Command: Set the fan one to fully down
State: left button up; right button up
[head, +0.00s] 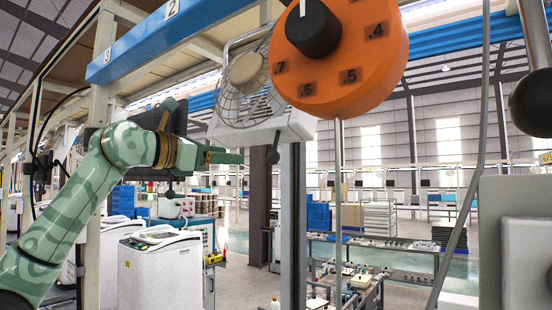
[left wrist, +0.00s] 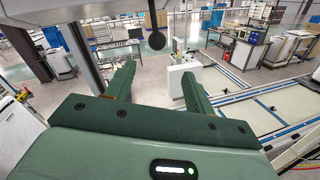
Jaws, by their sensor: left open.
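A wire-caged fan (head: 250,85) on a white housing (head: 265,130) hangs in the middle-left of the head view. A black ball-ended lever (head: 273,156) hangs below that housing. My left gripper (head: 225,155) points right toward this lever, with a gap in the picture between fingertips and ball. In the left wrist view, my left gripper (left wrist: 158,73) is open and empty. A black ball on a thin stem (left wrist: 156,40) shows beyond and between its fingertips there. My right gripper is out of view.
A large orange dial with numbers (head: 345,70) hangs close in front, right of the fan. Another black ball (head: 530,103) and a grey box (head: 520,220) stand at the right edge. A blue overhead beam (head: 160,35) runs above my left arm. A white machine (head: 160,270) stands below.

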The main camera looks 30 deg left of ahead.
aim_at(267, 155)
pick_arm(q)
jog(key=p+x, duration=0.1)
jog(key=x, duration=0.4)
jog(key=p+x, duration=0.2)
jog(key=x, duration=0.3)
jog(key=p+x, duration=0.2)
jog(key=x, duration=0.3)
jog(key=shift+w+a+r, duration=0.1)
jog(key=shift+w+r, duration=0.2)
jog(key=shift+w, duration=0.05)
jog(key=shift+w+f+p, duration=0.15)
jog(key=shift+w+p, duration=0.1)
jog(key=shift+p, duration=0.05)
grip_shut()
jog(key=shift+s+r, duration=0.25)
jog(key=shift+s, duration=0.2)
jog(key=s+r, duration=0.2)
jog(key=s, duration=0.4)
jog(key=shift+a+r, duration=0.2)
jog(key=shift+r, duration=0.2)
